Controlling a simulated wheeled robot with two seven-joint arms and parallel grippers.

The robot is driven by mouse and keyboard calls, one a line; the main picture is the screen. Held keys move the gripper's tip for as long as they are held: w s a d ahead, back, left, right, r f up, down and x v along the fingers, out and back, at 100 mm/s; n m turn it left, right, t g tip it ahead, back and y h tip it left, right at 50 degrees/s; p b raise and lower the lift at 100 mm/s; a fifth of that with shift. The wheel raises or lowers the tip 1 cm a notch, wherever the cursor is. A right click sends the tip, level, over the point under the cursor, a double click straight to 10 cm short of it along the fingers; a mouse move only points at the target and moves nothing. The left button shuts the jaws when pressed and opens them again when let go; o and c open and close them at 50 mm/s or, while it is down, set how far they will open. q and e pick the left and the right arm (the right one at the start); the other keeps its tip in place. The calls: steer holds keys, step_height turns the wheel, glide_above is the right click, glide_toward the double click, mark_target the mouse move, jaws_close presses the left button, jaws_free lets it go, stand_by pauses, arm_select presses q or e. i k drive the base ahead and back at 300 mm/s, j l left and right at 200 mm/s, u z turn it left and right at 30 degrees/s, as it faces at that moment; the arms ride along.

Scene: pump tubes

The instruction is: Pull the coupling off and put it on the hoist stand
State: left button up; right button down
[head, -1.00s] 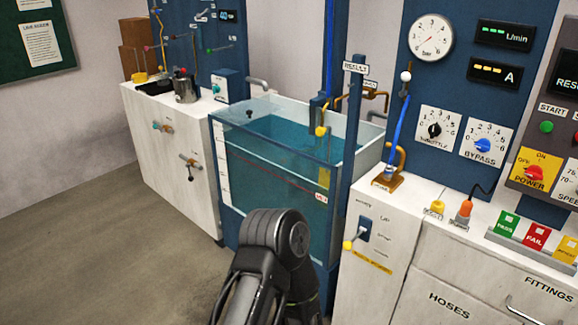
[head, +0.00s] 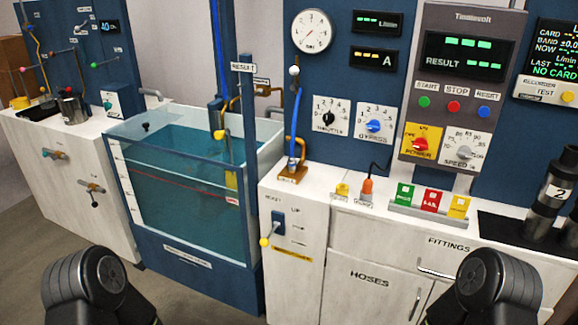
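A blue hose (head: 296,125) hangs below a white ball (head: 294,71). Its lower end meets a small orange-brown stand (head: 292,174) on the white cabinet, where a fitting seems to sit; I cannot tell whether this is the coupling. The stand's label is too small to read, so I cannot confirm it is the hoist stand. A yellow fitting (head: 219,134) shows at the brown pipework over the water tank (head: 190,262). Black links of my two arms show at the bottom left and bottom right. Both grippers are out of view.
A lever with a yellow knob (head: 265,242) sticks out of the cabinet front. A yellow plug (head: 342,190) and an orange plug (head: 367,187) stand on the counter. Dark cylinders (head: 549,197) stand at right.

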mark_target(315, 189)
steer(key=i+j+u, duration=0.15)
steer(key=i+j, duration=0.2)
steer(key=i+j+u, duration=0.15)
steer(key=i+j, duration=0.2)
steer(key=i, duration=0.15)
steer(key=i+j+u, duration=0.1)
steer(key=i+j, duration=0.15)
steer(key=i, duration=0.15)
